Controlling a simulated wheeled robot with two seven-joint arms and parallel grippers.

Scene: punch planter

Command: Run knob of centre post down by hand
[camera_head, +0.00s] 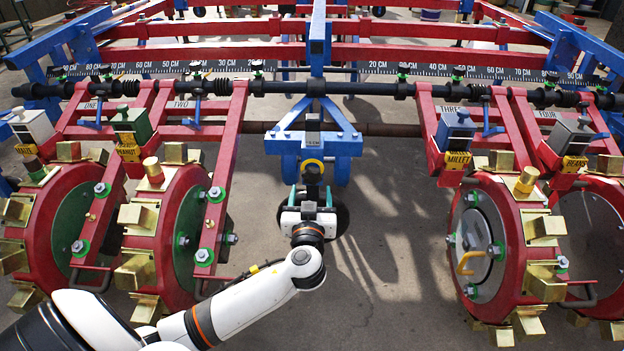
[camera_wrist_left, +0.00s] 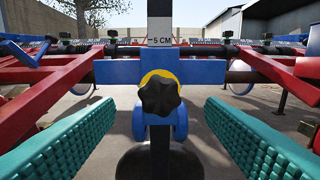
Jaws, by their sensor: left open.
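The yellow disc also shows in the head view (camera_head: 313,163). My left gripper (camera_head: 311,193) is open, with teal ribbed fingers. In the wrist view the fingers lie to the left and right of the knob, apart from it, and the knob is centred between them. My right gripper is not in view.
Red planter wheels with brass cups stand left (camera_head: 160,235) and right (camera_head: 500,250) of my arm. A black bar with a CM scale (camera_head: 430,70) crosses above. A dark round wheel (camera_wrist_left: 160,162) sits below the knob.

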